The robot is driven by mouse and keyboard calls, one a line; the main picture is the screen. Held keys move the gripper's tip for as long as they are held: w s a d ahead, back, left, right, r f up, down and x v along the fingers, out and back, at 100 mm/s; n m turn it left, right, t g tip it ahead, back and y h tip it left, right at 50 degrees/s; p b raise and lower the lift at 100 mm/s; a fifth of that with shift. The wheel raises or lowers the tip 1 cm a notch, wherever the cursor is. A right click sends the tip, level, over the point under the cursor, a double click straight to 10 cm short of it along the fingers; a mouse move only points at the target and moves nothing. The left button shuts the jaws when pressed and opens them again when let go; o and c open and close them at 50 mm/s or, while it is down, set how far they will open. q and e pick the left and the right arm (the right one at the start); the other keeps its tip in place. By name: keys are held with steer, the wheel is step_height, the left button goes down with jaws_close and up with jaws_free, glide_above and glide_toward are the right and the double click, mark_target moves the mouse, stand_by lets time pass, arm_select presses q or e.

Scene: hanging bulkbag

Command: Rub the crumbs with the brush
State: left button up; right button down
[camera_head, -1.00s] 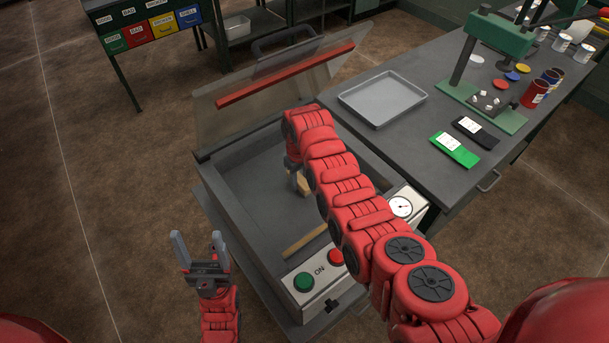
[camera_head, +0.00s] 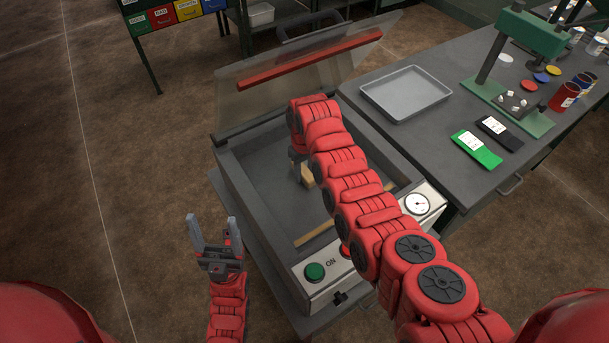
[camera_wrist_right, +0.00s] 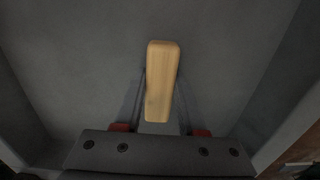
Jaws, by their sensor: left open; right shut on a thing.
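The brush shows as a light wooden block (camera_wrist_right: 162,80) between the fingers of my right gripper (camera_wrist_right: 160,100) in the right wrist view. In the head view, part of its wood (camera_head: 306,175) shows below my right wrist, inside the open grey chamber of the machine (camera_head: 250,190). My right gripper is shut on the brush; my arm hides most of it in the head view. The brush's bristles are hidden. I cannot make out any crumbs on the chamber floor. My left gripper (camera_head: 216,235) is open and empty, over the floor left of the machine.
The machine's clear lid with a red bar (camera_head: 310,67) stands raised behind the chamber. A wooden strip (camera_head: 318,230) lies near its front, by the ON panel (camera_head: 330,263). A bench on the right holds a grey tray (camera_head: 406,93), a green card (camera_head: 476,148) and a press (camera_head: 525,40).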

steer(key=w+d+b, duration=0.2)
steer(key=shift+d+f, duration=0.2)
steer(key=shift+d, duration=0.2)
steer(key=shift+d+r, duration=0.1)
steer(key=shift+d, duration=0.05)
steer(key=d+b, duration=0.1)
steer(key=w+d+b, duration=0.1)
steer(key=b, duration=0.1)
steer(key=shift+w+d, duration=0.15)
steer(key=shift+w, duration=0.15)
steer(key=shift+w+d+b, duration=0.2)
steer(key=shift+d+b, duration=0.15)
steer(key=shift+b, duration=0.2)
steer(key=shift+r, duration=0.1)
steer(key=shift+r+p, duration=0.35)
steer(key=shift+r, duration=0.15)
step_height(320, 180, up, 4)
steer(key=shift+r+p, duration=0.2)
steer(key=shift+p, duration=0.35)
steer(key=shift+r, duration=0.35)
